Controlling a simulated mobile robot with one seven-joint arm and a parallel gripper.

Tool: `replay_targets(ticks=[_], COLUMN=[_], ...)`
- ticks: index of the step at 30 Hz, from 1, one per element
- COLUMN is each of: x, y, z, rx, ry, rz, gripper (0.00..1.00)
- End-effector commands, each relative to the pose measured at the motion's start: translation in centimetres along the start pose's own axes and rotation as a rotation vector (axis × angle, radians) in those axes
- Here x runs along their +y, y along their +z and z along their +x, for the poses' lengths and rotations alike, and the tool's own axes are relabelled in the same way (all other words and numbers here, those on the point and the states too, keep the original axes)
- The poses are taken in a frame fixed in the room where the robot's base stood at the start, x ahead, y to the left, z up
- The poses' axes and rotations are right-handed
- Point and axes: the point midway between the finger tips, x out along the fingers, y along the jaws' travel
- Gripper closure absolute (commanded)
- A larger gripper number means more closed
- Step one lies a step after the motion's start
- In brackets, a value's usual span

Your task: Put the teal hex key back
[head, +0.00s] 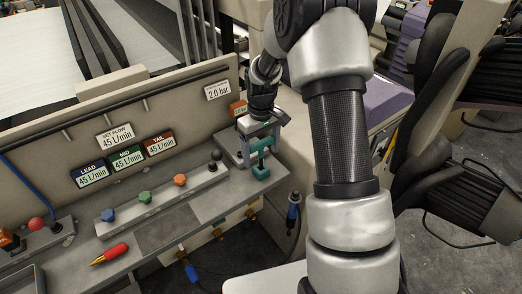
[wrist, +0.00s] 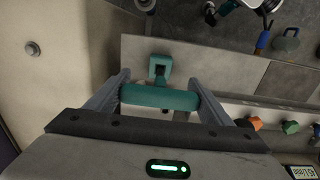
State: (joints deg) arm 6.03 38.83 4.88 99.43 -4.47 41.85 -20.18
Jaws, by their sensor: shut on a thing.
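The teal hex key (head: 263,144) is in my gripper (head: 259,132), at the right end of the grey bench ledge. In the wrist view my gripper (wrist: 160,97) is shut across its teal bar-shaped handle (wrist: 158,97), with one grey finger at each end. A teal block with a dark opening (wrist: 161,67) shows just beyond the handle; the same teal block (head: 261,173) shows below the handle in the head view. I cannot tell whether the block is part of the key or a separate holder. The key's shaft is not clearly visible.
A grey rail (head: 165,195) on the ledge carries blue (head: 108,215), green (head: 145,197), orange (head: 180,180) and black (head: 215,156) knobs. A red pointed tool (head: 110,253) lies at the front left. The beige panel (head: 60,135) rises behind. A blue-black connector (head: 293,207) hangs right of the ledge.

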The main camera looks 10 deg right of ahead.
Motion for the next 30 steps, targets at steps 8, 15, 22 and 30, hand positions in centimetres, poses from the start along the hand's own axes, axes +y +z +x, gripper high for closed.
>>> replay_targets(ticks=[8, 15, 22, 30], x=[0.0, 0.0, 0.0, 0.0], y=[0.0, 0.0, 0.0, 0.0], z=[1.6, 2.8, 3.8, 3.6], rx=[0.0, 0.0, 0.0, 0.0], ry=[0.0, 0.0, 0.0, 0.0], rz=[0.0, 0.0, 0.0, 0.0], gripper=[0.52, 0.52, 0.52, 0.04])
